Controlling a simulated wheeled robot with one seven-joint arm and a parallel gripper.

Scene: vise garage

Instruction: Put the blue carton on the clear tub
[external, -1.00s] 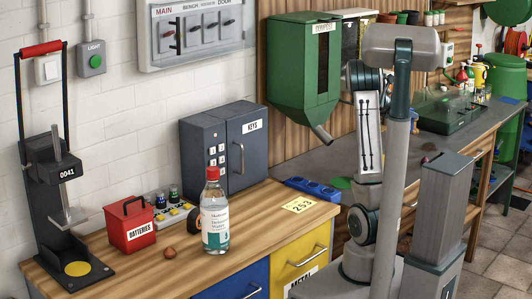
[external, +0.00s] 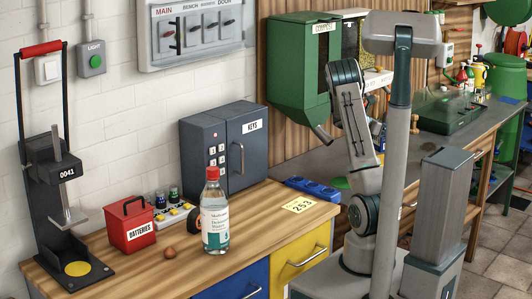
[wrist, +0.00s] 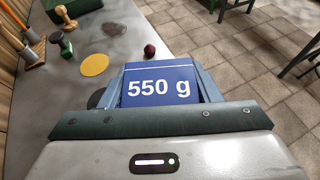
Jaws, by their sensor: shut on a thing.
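In the wrist view the blue carton (wrist: 158,88), marked "550 g", sits between the fingers of my gripper (wrist: 160,68), which is shut on it. The carton is above the grey bench. In the external view my gripper and the carton are hidden behind my arm and column. I cannot make out the clear tub with certainty. A green case with a see-through cover (external: 447,112) stands on the far bench in the external view.
Tiled floor lies to the right. A green hopper (external: 299,75) hangs on the wall, its spout over the bench.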

